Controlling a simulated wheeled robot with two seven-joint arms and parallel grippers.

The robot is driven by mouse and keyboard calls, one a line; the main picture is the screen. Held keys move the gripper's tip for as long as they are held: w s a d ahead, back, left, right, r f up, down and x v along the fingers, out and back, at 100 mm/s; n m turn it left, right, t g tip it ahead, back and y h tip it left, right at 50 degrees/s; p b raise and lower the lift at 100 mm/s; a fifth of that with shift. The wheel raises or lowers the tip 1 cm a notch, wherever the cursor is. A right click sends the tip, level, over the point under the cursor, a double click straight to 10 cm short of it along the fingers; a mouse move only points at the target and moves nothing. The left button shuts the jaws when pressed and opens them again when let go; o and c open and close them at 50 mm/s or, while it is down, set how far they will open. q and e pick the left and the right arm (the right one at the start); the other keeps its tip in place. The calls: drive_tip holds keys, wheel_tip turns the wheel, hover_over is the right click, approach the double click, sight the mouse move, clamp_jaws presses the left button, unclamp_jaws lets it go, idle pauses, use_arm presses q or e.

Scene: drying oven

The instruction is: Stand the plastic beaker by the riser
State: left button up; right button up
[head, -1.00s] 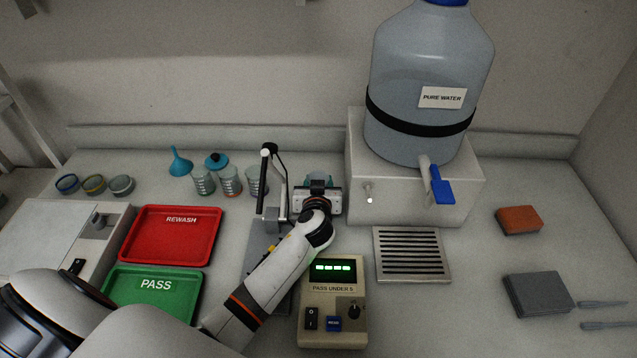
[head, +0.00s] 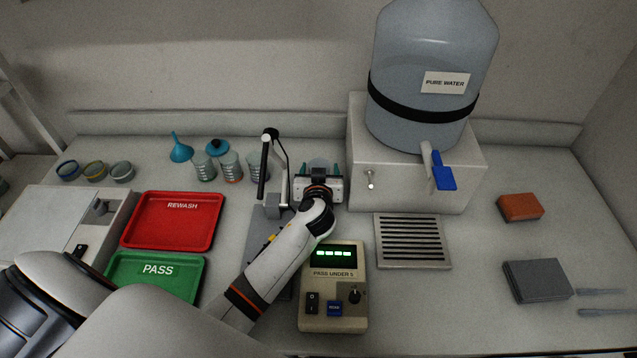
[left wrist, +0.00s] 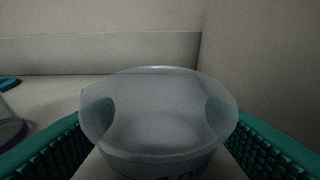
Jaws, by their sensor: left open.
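The plastic beaker (left wrist: 160,118), clear and whitish with a wide rim, stands upright between the teal fingers of my left gripper in the left wrist view. My left gripper (head: 319,166) is open, one finger on each side of the beaker, with no clear grip on it. In the head view the gripper body mostly hides the beaker. The riser (head: 403,180) is the white box under the large water bottle, just right of the gripper. My right gripper is out of view.
Several small vessels and a blue funnel (head: 181,148) stand at the back left. A lever stand (head: 265,180) is close left of my gripper. The meter (head: 333,290) and drain grille (head: 412,241) lie in front. Red (head: 174,221) and green trays are at left.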

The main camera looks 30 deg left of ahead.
use_arm(q)
drive_tip(key=b+v, duration=0.1)
drive_tip(key=v, duration=1)
